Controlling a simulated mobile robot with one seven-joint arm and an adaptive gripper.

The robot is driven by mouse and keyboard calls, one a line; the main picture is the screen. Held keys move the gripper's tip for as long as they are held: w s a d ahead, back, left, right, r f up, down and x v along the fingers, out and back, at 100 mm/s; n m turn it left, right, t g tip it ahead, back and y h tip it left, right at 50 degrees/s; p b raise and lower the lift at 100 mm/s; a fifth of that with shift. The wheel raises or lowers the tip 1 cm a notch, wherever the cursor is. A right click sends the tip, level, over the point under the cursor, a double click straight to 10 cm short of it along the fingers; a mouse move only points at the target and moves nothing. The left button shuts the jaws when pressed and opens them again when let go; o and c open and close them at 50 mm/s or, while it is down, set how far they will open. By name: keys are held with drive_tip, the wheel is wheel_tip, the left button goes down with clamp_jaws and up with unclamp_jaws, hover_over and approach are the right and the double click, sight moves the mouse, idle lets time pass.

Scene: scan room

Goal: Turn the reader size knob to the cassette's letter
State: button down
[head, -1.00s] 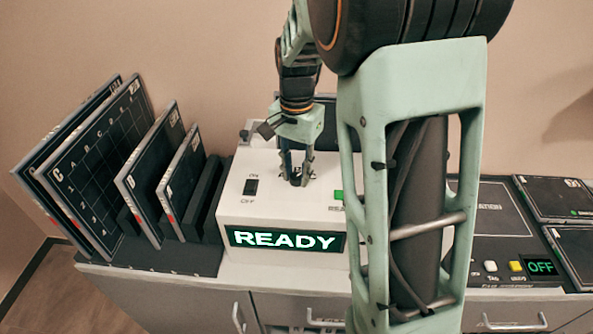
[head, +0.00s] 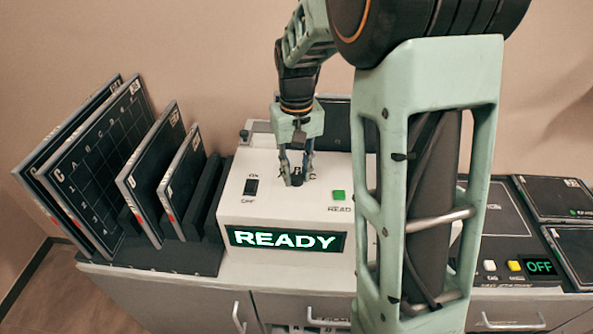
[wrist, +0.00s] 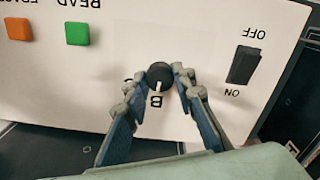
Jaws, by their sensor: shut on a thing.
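The size knob (wrist: 160,75) is small, round and black, with a white pointer line. It also shows in the head view (head: 297,179) on top of the white reader (head: 262,203). In the wrist view the pointer points at the letter B; another letter is partly hidden by a finger. My gripper (wrist: 160,79) is shut on the knob, one finger on each side; it shows from above the reader in the head view (head: 296,170).
The reader has a black ON/OFF switch (wrist: 244,65), a green READ button (wrist: 77,33), an orange button (wrist: 18,29) and a lit READY display (head: 285,240). A panel with an OFF display (head: 540,267) lies at the right, partly behind my arm.

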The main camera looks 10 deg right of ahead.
sight(297, 175)
drive_tip(key=shift+n, duration=0.4)
drive_tip(key=c, duration=1.6)
unclamp_jaws()
wheel_tip(297, 175, up, 12)
